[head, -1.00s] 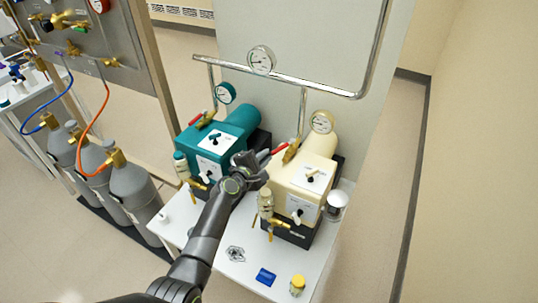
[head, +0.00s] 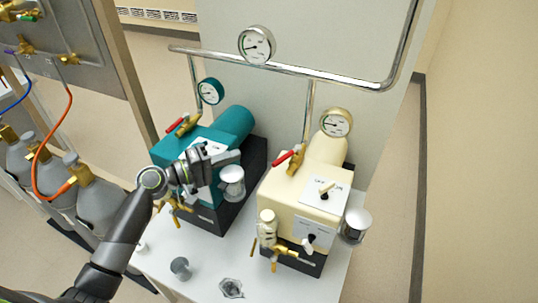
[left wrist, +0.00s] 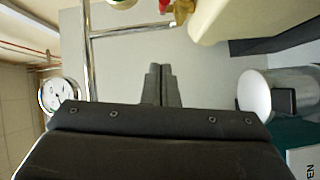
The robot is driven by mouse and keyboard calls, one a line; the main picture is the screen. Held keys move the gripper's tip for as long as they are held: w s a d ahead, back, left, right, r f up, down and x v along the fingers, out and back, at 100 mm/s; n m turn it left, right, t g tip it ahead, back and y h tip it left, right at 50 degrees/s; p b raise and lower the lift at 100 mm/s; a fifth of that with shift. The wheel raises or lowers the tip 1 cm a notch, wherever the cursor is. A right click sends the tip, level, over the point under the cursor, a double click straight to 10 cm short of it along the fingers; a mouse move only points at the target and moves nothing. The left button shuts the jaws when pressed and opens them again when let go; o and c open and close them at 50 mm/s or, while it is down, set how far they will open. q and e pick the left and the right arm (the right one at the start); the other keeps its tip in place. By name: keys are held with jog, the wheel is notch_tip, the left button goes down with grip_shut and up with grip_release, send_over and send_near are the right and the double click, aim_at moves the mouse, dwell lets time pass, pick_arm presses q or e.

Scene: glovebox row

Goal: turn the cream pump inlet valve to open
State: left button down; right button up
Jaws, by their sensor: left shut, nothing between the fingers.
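The cream pump (head: 285,215) stands on the right of the white table. Its inlet valve (head: 296,162) is brass, on the vertical pipe at the pump's back left, with a red lever (head: 283,158) sticking out left, across the pipe. My left gripper (head: 228,157) is over the teal pump's front, left of the red lever and apart from it. In the left wrist view its fingers (left wrist: 161,85) are shut and empty. Part of the red lever (left wrist: 165,5) and brass valve (left wrist: 184,8) show at that view's top edge. My right gripper is not in view.
The teal pump (head: 232,130) has its own red-levered valve (head: 187,124). A metal jar (head: 231,182) is close to my left gripper. The manifold pipe (head: 320,76) with a gauge (head: 257,45) runs above. Gas cylinders (head: 98,195) stand at left.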

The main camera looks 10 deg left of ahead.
aim_at(287, 156)
pick_arm(q)
jog(key=w+d+p, duration=0.1)
jog(key=d, duration=0.2)
jog(key=w+d+p, duration=0.1)
jog(key=d+p, duration=0.1)
jog(key=w+d+f+p, duration=0.1)
jog(key=d, duration=0.2)
jog(key=shift+w+d, duration=0.15)
jog(key=shift+d, duration=0.2)
jog(key=shift+d+f, duration=0.1)
